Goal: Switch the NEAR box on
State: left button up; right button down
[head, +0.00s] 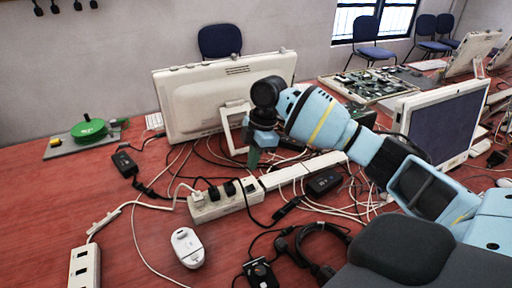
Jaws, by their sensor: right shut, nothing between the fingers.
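A white multi-socket box (208,212) lies across the middle of the red table, with several plugs in its top and a small darker part at its right end. A second, longer white strip (285,177) continues behind it to the right. A third white socket box (84,270) is at the lower left, cut by the frame. No label reading NEAR is legible, and no switch position can be read. My right gripper (253,161) points down, shut and empty, behind and above the middle box's right end. I cannot tell whether it touches anything. My left gripper is out of view.
Tangled black and white cables surround the boxes, with black adapters (125,164) among them. A white mouse (187,247) lies in front. A monitor (222,95) stands behind, and another screen (445,122) is at right. The front left table (45,215) is mostly clear.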

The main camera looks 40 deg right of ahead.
aim_at(251, 186)
jog(key=x, duration=0.3)
jog(key=d+x, duration=0.1)
jog(key=x, duration=0.2)
jog(key=shift+s+d+f, duration=0.15)
jog(key=shift+f, duration=0.3)
jog(key=shift+s+d+f+y, duration=0.1)
jog(key=shift+d+f+y, duration=0.05)
jog(key=shift+f+y, duration=0.25)
jog(key=shift+r, duration=0.1)
jog(key=shift+w+a+r+p, duration=0.1)
jog(key=shift+a+r+p, duration=0.1)
jog(key=shift+a, duration=0.2)
jog(key=shift+w+a+r+p, duration=0.1)
jog(key=shift+w+a+p, duration=0.1)
jog(key=shift+a, duration=0.25)
jog(key=shift+f, duration=0.1)
jog(key=shift+s, duration=0.1)
jog(key=v, duration=0.8)
